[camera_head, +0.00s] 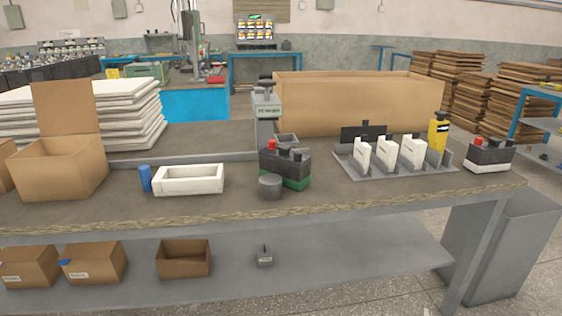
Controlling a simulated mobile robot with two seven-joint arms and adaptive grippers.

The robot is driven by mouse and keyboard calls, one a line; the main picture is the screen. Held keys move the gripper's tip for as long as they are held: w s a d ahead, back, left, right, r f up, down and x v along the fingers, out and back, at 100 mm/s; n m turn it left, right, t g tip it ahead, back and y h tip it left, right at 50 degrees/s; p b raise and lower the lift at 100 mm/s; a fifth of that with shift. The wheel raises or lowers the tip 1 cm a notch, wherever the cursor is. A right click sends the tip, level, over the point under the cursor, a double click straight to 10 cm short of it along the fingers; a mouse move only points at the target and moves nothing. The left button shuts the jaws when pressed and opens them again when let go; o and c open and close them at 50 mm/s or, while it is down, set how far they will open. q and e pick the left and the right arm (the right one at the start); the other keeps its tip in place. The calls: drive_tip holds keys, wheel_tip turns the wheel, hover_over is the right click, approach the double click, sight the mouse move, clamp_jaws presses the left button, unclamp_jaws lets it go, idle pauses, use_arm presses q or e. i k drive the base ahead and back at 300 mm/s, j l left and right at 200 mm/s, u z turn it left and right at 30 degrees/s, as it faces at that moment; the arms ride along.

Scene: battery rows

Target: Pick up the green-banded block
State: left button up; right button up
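The green-banded block (298,170) stands on the workbench near its middle. It is dark, with a green band around its lower part and a red cap and a dark cap on top. A grey round weight (270,187) stands close in front of its left side and hides part of its lower left. A similar block with a white lower band (487,164) stands at the bench's right end. Neither of my grippers is in view.
A grey tray (440,167) with white upright pieces and a yellow item lies right of the block. A white open box (188,187) and a blue cylinder (145,178) are left. A grey post device (265,108) and a large cardboard box (350,95) stand behind.

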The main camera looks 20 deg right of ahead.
sight(294, 167)
drive_tip(key=i+l+z, duration=0.2)
drive_tip(key=i, duration=0.25)
drive_tip(key=i+l+z, duration=0.15)
drive_tip(key=i, duration=0.35)
drive_tip(key=l, duration=0.1)
